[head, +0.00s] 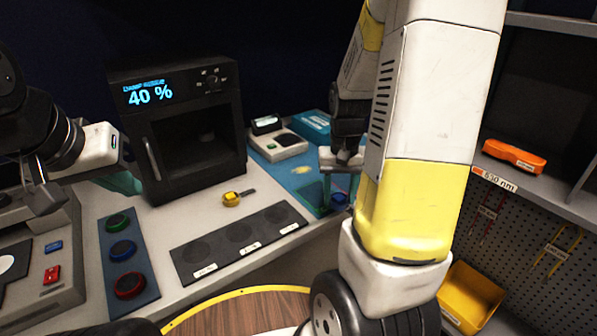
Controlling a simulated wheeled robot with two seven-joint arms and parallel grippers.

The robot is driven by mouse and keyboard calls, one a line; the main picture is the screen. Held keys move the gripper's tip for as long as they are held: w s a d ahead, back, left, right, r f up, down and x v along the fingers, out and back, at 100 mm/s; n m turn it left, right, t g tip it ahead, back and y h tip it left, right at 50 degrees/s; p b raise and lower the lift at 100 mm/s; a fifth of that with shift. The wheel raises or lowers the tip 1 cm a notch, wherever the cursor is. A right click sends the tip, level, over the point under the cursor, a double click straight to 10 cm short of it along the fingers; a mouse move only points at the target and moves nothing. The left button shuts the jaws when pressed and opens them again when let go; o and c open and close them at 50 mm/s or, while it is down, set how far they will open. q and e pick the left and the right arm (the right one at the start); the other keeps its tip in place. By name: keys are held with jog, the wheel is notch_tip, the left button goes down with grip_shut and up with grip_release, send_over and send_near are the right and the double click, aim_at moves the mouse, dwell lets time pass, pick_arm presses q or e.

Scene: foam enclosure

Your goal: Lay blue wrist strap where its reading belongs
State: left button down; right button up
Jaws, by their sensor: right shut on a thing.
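A blue wrist strap (338,198) shows as a small blue band low between the fingers of my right gripper (340,185). That gripper points down over the teal area at the back right of the bench and is shut on the strap; my forearm partly hides it. A dark grey pad (213,258) has three round spots with small white labels too small to read. A small tester (278,140) with a lit display stands behind the strap. My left gripper (118,180) is at the left, beside the black oven-like box; its fingers are unclear.
The black box (180,100) reads 40 %. A yellow strap-like piece (232,199) lies before it. A blue board (127,262) carries green, blue and red round pieces. A round wooden top (240,315) is in front. A yellow bin (470,297) and shelf (540,190) stand right.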

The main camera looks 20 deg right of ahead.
send_over(313, 190)
jog(key=shift+s+f, duration=0.25)
jog(key=shift+f, duration=0.4)
jog(key=shift+w+f, duration=0.2)
jog(key=shift+w, duration=0.1)
jog(key=shift+f, duration=1.6)
jog(key=shift+f, duration=0.15)
jog(key=o, duration=1.5)
jog(key=shift+c, duration=0.2)
